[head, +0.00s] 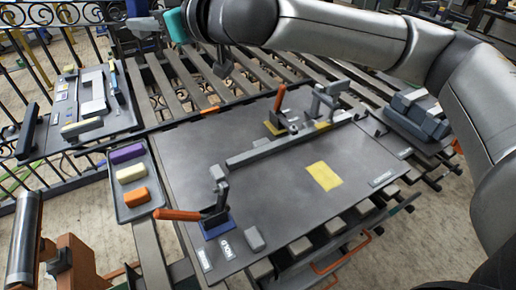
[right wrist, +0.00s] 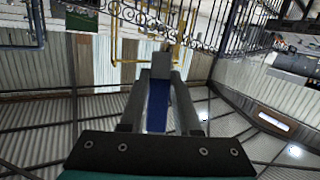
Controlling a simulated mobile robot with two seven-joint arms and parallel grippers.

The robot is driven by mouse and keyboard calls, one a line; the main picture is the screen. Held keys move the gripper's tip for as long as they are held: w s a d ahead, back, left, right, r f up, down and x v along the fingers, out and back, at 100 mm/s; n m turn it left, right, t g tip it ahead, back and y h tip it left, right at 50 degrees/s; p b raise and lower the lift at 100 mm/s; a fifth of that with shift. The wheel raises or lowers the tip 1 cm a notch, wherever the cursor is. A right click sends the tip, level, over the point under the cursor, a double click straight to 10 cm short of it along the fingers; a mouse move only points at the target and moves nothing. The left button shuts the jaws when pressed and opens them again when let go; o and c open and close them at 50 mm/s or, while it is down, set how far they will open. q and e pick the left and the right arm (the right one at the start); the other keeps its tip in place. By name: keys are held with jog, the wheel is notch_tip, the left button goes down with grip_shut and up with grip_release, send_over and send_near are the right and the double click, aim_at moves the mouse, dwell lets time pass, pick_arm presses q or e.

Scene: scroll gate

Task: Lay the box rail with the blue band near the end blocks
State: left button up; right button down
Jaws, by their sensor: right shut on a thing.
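My right gripper (head: 146,27) is at the upper left of the head view, pointing left, beyond the worktable. In the right wrist view its two grey fingers (right wrist: 159,90) are shut on a box rail with a blue band (right wrist: 157,106). The rail's grey end shows past the fingers. In the head view a blue part of the rail (head: 138,8) shows at the gripper, and the rest is hard to make out. A long grey bar (head: 275,146) lies across the dark worktable (head: 190,160). I cannot tell which parts are the end blocks. My left gripper is not in view.
Clamps with orange handles stand on a blue base (head: 216,224) and a yellow base (head: 273,128). A yellow patch (head: 324,176) marks the table. A tray (head: 124,216) of coloured blocks is at left, grey-blue blocks (head: 418,113) at right. A slatted rack surrounds the table.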

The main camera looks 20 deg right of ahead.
jog(key=s+a+r+n+g+y, duration=0.2)
jog(key=s+a+n+y, duration=0.15)
jog(key=n, duration=0.35)
jog(key=s+a+r+n+g+y, duration=0.1)
jog(key=s+a+r+n+y, duration=0.15)
jog(key=n+y, duration=0.35)
jog(key=s+f+n+g+h, duration=0.3)
jog(key=s+f+n+g, duration=0.35)
jog(key=f+n, duration=0.65)
jog(key=w+d+f+n+h, duration=0.2)
jog(key=d+f+n+h, duration=0.35)
jog(key=f, duration=0.75)
jog(key=d+f+h, duration=0.3)
jog(key=d, duration=0.2)
jog(key=w+d+f+m+h, duration=0.1)
jog(key=d+f+h, duration=0.1)
jog(key=d, duration=0.4)
jog(key=w+d+f+m+t+h+b, duration=0.1)
jog(key=d+f+h, duration=0.2)
jog(key=d+h, duration=0.1)
jog(key=shift+d+f, duration=0.3)
jog(key=shift+d, duration=0.6)
jog(key=shift+a+f+b, duration=0.1)
jog(key=shift+f+b, duration=2)
jog(key=shift+f, duration=0.7)
jog(key=c, duration=1.5)
grip_release()
jog(key=shift+c, duration=0.2)
